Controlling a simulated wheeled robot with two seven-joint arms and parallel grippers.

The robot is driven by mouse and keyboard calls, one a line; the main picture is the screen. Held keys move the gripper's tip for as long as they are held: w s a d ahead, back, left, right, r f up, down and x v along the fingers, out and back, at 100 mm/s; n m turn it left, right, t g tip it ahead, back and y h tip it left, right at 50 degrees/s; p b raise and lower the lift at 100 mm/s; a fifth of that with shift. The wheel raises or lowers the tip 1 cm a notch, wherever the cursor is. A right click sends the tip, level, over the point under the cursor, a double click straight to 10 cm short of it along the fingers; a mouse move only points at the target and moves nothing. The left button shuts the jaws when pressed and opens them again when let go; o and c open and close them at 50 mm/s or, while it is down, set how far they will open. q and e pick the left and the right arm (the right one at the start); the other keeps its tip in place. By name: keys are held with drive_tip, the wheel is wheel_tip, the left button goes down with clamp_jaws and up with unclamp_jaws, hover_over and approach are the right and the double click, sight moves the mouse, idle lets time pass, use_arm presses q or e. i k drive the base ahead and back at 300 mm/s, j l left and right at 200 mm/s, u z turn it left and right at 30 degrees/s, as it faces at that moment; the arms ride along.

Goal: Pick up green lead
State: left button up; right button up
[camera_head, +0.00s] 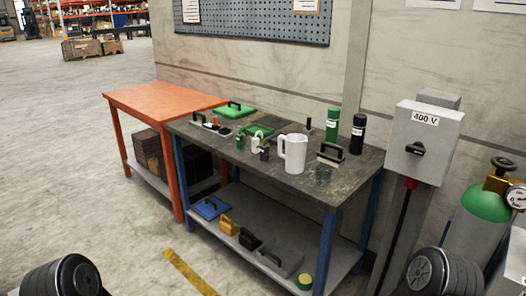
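A flat green lid (229,112) with a black handle lies at the back left of the dark workbench top (322,186), near the orange table. No separate item clearly looks like a lead; the green lid is the closest match I see. Dark rounded parts of my two arms show at the bottom left and bottom right corners. Neither gripper shows, and both arm parts are well short of the bench.
A white pitcher (293,154), a green bottle (333,124), a black bottle (357,134) and small items crowd the bench. An orange table (165,97) adjoins at left. A 400 V box (425,143) and a gas cylinder (485,215) stand at right. The floor in front is clear.

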sight(239, 137)
drive_tip(key=z, duration=0.55)
drive_tip(key=i+j+z, duration=0.45)
drive_tip(key=j, duration=0.2)
drive_tip(key=i+j+z, duration=0.25)
drive_tip(key=j, duration=0.15)
drive_tip(key=i+j+z, duration=0.2)
drive_tip(key=j, duration=0.2)
drive_tip(key=i+j, duration=0.1)
drive_tip(key=j, duration=0.35)
drive_tip(key=i+j, duration=0.15)
drive_tip(key=j, duration=0.25)
drive_tip(key=i+j, duration=0.1)
drive_tip(key=j, duration=0.35)
drive_tip(key=i+j+z, duration=0.1)
drive_tip(key=j, duration=0.3)
